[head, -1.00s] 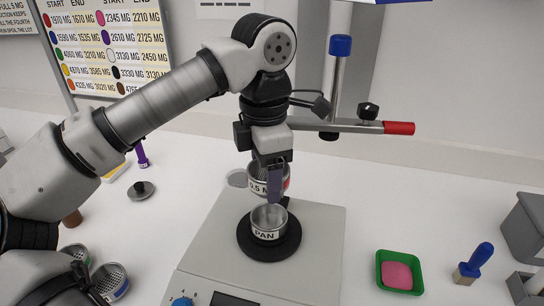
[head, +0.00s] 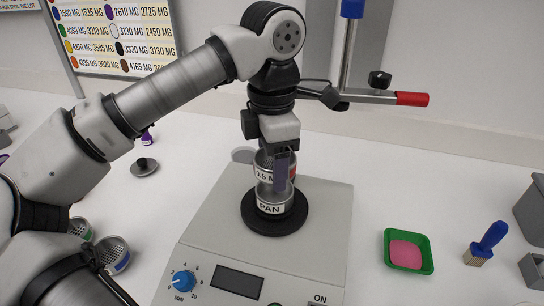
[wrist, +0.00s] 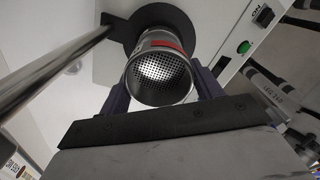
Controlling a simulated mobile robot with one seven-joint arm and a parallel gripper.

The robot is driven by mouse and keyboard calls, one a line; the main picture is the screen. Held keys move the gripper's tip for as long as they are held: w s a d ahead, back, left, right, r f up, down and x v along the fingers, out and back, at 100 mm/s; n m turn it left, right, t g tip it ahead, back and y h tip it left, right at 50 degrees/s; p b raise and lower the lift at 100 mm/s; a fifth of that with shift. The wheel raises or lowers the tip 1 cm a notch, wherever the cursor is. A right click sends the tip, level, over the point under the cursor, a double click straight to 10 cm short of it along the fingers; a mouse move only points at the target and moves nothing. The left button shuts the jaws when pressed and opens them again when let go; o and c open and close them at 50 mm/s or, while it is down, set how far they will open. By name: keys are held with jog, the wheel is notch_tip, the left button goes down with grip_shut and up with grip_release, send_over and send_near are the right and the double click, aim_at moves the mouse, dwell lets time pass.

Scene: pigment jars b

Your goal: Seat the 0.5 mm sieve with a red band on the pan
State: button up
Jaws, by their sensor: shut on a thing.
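The 0.5 mm sieve (head: 263,171) is a metal cup with a white label and a red band at its right side. It also shows in the wrist view (wrist: 158,75), where I look down into its perforated mesh. My gripper (head: 281,168) is shut on the sieve, one finger on each side. The pan (head: 270,208) is a metal cup labelled PAN on the black round plate of the shaker. The sieve is upright just over the pan, with its lower edge at the pan's rim; I cannot tell whether it is fully down.
The shaker (head: 208,235) has a blue knob (head: 184,281) and a clamp post with a red-handled arm (head: 411,99) behind my gripper. Other sieves (head: 113,255) and a dark lid (head: 145,166) lie left.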

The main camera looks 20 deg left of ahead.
jog(key=shift+f+b, duration=0.5)
jog(key=shift+f, duration=0.45)
jog(key=shift+f+b, duration=0.95)
jog(key=shift+b, duration=0.1)
dwell(1.2)
jog(key=o, duration=1.1)
jog(key=shift+r, duration=0.15)
notch_tip(320, 180, up, 14)
jog(key=p, duration=1)
jog(key=shift+f, duration=0.2)
